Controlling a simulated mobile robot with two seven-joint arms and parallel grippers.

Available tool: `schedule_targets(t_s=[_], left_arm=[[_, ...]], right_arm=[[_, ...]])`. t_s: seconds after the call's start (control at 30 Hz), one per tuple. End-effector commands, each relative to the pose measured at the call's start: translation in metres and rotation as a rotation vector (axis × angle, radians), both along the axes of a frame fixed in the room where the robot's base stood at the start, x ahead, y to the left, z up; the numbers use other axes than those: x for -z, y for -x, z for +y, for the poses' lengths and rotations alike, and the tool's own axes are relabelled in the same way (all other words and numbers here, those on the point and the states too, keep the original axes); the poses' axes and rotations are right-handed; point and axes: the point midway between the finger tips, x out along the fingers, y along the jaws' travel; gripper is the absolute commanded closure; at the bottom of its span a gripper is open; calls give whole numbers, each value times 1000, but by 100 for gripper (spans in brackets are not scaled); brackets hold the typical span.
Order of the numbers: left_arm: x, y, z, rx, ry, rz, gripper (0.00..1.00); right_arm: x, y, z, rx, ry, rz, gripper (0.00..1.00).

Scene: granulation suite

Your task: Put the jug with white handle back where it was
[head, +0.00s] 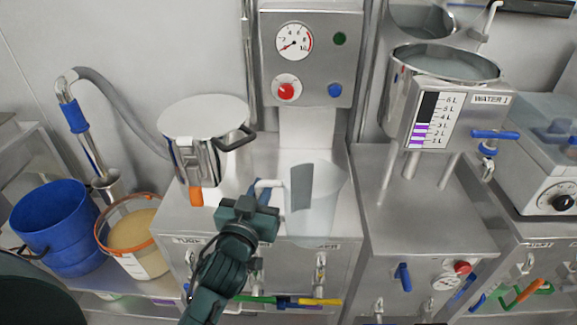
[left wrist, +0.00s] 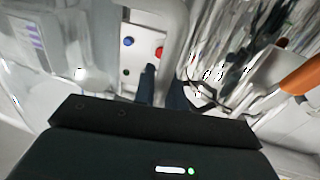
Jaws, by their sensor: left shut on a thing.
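The translucent jug (head: 318,212) with a white handle (head: 266,184) is upright in the middle of the head view, in front of the steel cabinet with the gauge panel. A grey strip shows on its side. My left gripper (head: 258,200) is shut on the handle, at the jug's left side. In the left wrist view the pale handle (left wrist: 174,45) rises between the dark fingers, and the clear jug body (left wrist: 50,65) fills the left. I cannot tell whether the jug's base touches the counter. My right gripper is not in view.
A lidded steel pot (head: 203,150) stands left of the jug. A blue bucket (head: 62,228) and a tub of tan powder (head: 138,238) are at far left. A water tank (head: 445,65) on legs is at right, with bare steel counter (head: 420,215) beneath it.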

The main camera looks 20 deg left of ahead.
Motion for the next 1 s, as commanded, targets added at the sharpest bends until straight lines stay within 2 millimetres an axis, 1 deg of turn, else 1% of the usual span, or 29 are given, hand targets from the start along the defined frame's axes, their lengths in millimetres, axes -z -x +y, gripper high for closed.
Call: schedule_targets(t_s=[0.03,0.2,0.3,0.43,0.5,0.6,0.67,0.73,0.83,0.9,1.0], left_arm=[[-4,-16,1,1,-3,-7,100],[-3,-62,5,0,-2,-5,100],[-3,-87,7,0,-1,-4,100],[-1,-112,8,0,1,-2,100],[-1,-120,9,0,1,-1,100],[0,-125,9,0,2,-1,100],[7,-126,9,0,2,0,100],[19,-125,9,0,1,3,100],[31,-125,9,1,3,2,100],[35,-125,9,1,2,0,100],[35,-125,9,1,2,-1,100]], right_arm=[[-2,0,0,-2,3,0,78],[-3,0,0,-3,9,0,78],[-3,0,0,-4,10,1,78],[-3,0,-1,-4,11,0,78],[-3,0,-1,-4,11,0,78],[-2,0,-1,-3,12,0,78],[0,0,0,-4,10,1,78],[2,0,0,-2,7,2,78],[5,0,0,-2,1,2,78],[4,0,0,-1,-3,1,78],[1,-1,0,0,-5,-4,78]])
